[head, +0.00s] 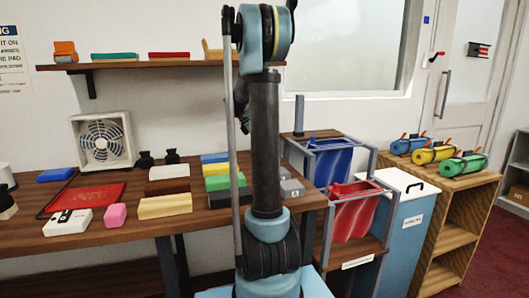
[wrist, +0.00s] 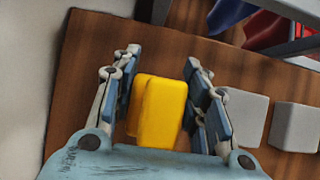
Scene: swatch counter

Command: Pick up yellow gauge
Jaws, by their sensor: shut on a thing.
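In the wrist view the yellow gauge (wrist: 160,112), a yellow block with rounded edges, sits between the two fingers of my gripper (wrist: 162,62). The gripper is shut on it, with finger pads along its left and right sides. The brown wooden counter (wrist: 90,60) lies below; the gap between gauge and counter is hard to judge. In the head view my own arm hides the gripper and the held gauge.
In the head view, coloured blocks (head: 223,182), a fan (head: 103,142) and a red tray (head: 88,196) stand on the counter.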

